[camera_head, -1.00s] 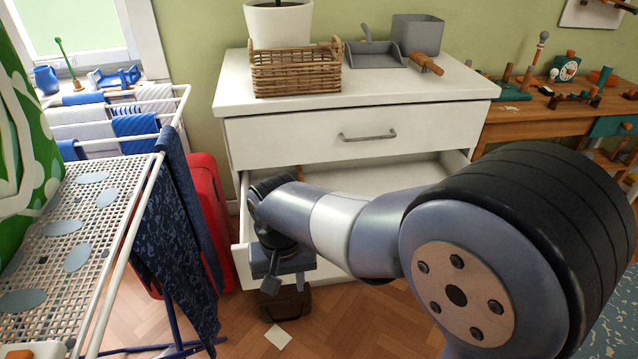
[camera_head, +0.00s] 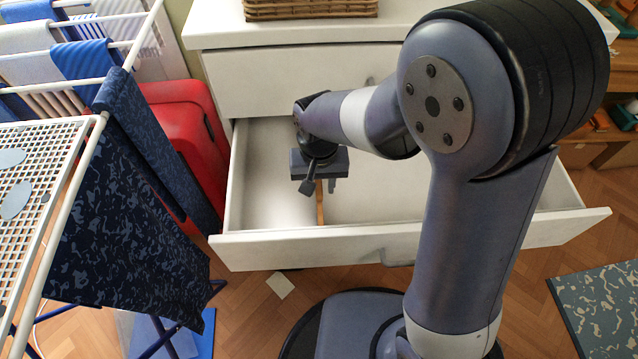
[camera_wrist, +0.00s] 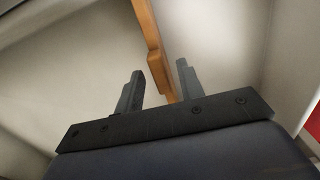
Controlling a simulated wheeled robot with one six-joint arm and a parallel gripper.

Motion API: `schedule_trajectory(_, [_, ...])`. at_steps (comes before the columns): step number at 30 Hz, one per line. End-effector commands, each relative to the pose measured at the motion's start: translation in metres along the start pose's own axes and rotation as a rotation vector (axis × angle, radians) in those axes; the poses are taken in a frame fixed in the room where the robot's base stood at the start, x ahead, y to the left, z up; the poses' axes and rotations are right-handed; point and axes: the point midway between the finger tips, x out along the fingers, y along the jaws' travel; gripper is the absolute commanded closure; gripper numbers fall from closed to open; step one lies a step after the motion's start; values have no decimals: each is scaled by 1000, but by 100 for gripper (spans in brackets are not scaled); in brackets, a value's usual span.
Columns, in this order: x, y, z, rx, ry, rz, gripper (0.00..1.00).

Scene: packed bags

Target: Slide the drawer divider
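The open drawer (camera_head: 400,239) of the white dresser holds a thin wooden divider (camera_head: 320,205) that stands front to back in its left part. In the wrist view the orange-brown divider (camera_wrist: 156,55) runs down between the two grey fingers of my gripper (camera_wrist: 159,88). The fingers are spread, with a visible gap beside the divider, so my gripper is open around it and not closed on it. In the head view my gripper (camera_head: 320,187) is over the left part of the drawer, and my arm hides some of the drawer's middle and right.
The white dresser top (camera_head: 215,32) with a wicker basket (camera_head: 310,9) lies above the drawer. A red suitcase (camera_head: 185,130) and a drying rack with a dark blue cloth (camera_head: 130,200) stand close on the left. A patterned mat (camera_head: 605,310) lies on the floor at right.

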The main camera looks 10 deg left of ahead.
Motion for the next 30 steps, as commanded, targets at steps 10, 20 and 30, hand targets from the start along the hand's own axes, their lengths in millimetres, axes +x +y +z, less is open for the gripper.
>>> schedule_trajectory(10, [0, 0, 0, 0, 0, 0, 72])
schedule_trajectory(20, [0, 0, 0, 0, 0, 0, 99])
schedule_trajectory(30, [0, 0, 0, 0, 0, 0, 100])
